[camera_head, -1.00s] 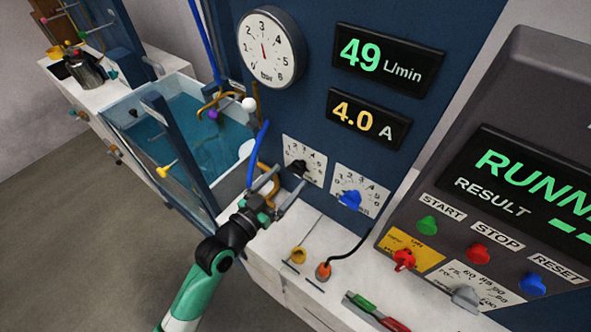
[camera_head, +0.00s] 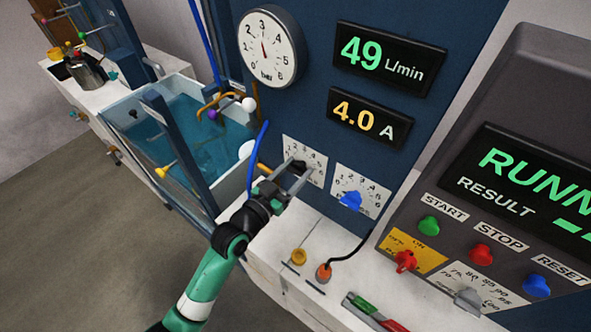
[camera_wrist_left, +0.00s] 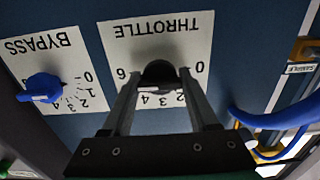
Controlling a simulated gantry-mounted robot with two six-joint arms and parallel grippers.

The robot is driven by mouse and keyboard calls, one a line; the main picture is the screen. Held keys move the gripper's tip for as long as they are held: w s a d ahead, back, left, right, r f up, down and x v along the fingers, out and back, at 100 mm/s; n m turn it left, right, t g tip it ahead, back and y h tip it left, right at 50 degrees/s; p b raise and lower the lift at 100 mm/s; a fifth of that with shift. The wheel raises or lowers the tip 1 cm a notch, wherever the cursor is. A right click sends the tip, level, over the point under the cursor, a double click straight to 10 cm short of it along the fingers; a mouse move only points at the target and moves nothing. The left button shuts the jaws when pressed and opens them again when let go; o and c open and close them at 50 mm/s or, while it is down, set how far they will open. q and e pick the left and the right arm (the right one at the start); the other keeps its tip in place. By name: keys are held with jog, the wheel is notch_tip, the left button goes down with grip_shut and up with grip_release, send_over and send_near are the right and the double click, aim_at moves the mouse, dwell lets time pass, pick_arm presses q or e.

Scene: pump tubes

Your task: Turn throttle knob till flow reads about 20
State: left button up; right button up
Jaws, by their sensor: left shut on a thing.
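The black throttle knob (camera_head: 299,167) sits on a white dial plate (camera_head: 316,160) on the blue panel. In the left wrist view the knob (camera_wrist_left: 158,72) shows under the word THROTTLE, upside down. My left gripper (camera_head: 290,169) is at the knob, and in the left wrist view its two fingers (camera_wrist_left: 158,80) lie on either side of it, shut on it. The fingers hide part of the scale, so the knob's exact setting is unclear. The flow display (camera_head: 388,60) reads 49 L/min in green. My right gripper is not in view.
The blue bypass knob (camera_head: 350,201) is close to the right of the throttle. A blue hose (camera_wrist_left: 270,118) passes near my left gripper. The current display (camera_head: 368,121) reads 4.0 A. A round gauge (camera_head: 270,47) hangs above. A water tank (camera_head: 190,130) stands left.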

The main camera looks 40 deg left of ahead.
pick_arm(q)
jog(key=shift+c, duration=0.4)
jog(key=shift+r+n+p, duration=0.1)
jog(key=shift+n+p, duration=0.2)
jog(key=n+p, duration=0.1)
jog(key=n, duration=0.1)
jog(key=shift+n+p, duration=0.35)
jog(key=shift+n, duration=0.05)
jog(key=n+p, duration=0.2)
jog(key=n, duration=0.3)
jog(key=shift+a+p, duration=0.1)
jog(key=shift+p, duration=0.2)
jog(key=n+p, duration=0.1)
jog(key=n, duration=0.4)
jog(key=shift+n+p, duration=0.4)
jog(key=n+p, duration=0.1)
jog(key=n, duration=0.3)
jog(key=shift+n, duration=0.4)
jog(key=shift+f, duration=0.2)
jog(key=o, duration=1.4)
